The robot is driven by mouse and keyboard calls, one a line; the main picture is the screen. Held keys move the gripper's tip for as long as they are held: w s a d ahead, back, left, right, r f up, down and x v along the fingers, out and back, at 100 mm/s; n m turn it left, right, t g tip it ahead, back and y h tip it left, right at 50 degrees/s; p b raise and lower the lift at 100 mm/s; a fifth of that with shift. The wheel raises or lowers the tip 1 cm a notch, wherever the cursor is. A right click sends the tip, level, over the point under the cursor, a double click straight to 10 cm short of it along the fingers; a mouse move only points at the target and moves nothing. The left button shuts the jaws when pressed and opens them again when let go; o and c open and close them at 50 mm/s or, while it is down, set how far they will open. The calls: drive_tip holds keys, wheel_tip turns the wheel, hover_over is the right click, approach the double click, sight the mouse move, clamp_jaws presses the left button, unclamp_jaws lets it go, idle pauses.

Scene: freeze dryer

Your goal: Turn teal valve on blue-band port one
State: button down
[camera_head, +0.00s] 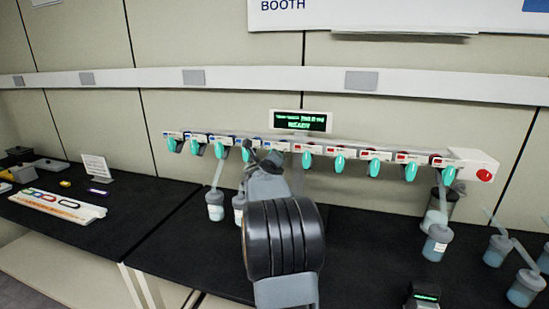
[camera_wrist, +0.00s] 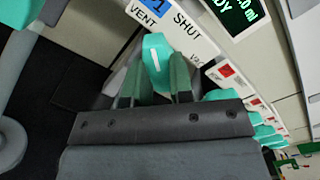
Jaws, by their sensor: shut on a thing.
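The teal valve (camera_wrist: 156,55) sits below a white label plate (camera_wrist: 182,25) with a blue square marked 1 and the words VENT and SHUT. My gripper (camera_wrist: 160,82) has one finger on each side of this valve and is shut on it. In the head view my gripper (camera_head: 262,158) reaches the manifold near its middle, just left of the display. A teal valve (camera_head: 246,154) shows beside it there. My wrist and arm hide part of the rail.
A white rail carries several teal valves, blue-banded at left and red-banded at right, ending at a red button (camera_head: 484,175). A display (camera_head: 300,121) stands above. Flasks (camera_head: 215,206) hang close to my arm. More flasks (camera_head: 437,243) stand at right. The black bench (camera_head: 370,250) is partly clear.

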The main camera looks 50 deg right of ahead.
idle(0.3)
drive_tip(key=c, duration=1)
unclamp_jaws()
drive_tip(key=b+v, duration=0.2)
drive_tip(key=v, duration=1.2)
drive_tip(key=shift+d, duration=0.1)
